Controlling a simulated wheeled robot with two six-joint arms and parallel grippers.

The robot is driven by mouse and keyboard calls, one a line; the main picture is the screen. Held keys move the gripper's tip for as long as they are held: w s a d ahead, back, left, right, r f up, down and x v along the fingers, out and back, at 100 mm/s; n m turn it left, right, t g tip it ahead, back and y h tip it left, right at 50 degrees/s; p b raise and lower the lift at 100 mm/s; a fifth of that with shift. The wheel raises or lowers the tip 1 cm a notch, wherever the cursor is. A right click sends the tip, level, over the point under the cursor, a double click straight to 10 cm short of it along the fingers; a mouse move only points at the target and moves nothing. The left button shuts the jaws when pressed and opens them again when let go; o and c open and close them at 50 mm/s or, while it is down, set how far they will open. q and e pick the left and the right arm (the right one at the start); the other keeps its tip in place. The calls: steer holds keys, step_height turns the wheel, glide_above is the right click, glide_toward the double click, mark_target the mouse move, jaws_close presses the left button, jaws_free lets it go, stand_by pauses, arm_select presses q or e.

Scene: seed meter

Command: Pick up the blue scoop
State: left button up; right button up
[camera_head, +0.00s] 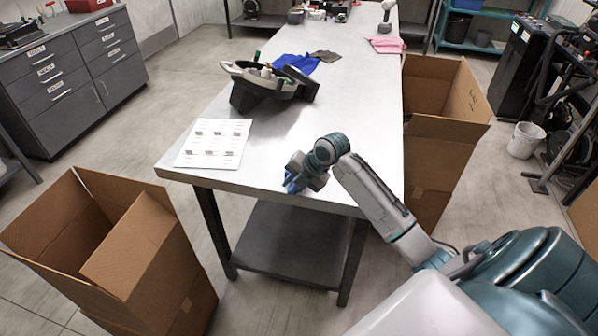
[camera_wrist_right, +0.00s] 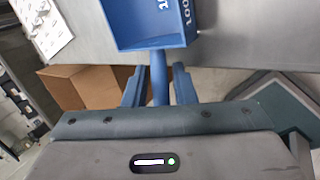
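In the head view my right gripper (camera_head: 304,178) is low at the table's near edge. It hides most of the scoop, and only a bit of blue (camera_head: 292,184) shows beside it. My left gripper is not in view.
The metal table (camera_head: 290,140) carries a printed sheet (camera_head: 215,143), a black and grey seed meter part (camera_head: 268,85), and a blue cloth (camera_head: 296,63). Cardboard boxes stand at the left (camera_head: 110,240) and right (camera_head: 445,130) of the table. The table's middle is clear.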

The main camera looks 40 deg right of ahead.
jaws_close()
steer(key=shift+r, duration=0.15)
steer(key=shift+d+r+b, duration=0.1)
steer(key=shift+r+b, duration=0.4)
steer(key=shift+r, duration=0.1)
steer(key=shift+s+r+b, duration=0.25)
steer(key=shift+r+b, duration=0.3)
steer(key=shift+r, duration=0.45)
steer(key=s+a+b, duration=0.1)
steer(key=s, duration=0.6)
steer(key=s+a+r+b, duration=0.1)
steer(key=s+a+b, duration=0.1)
steer(key=s, duration=0.6)
steer(key=shift+s+r, duration=0.15)
steer(key=shift+r, duration=0.15)
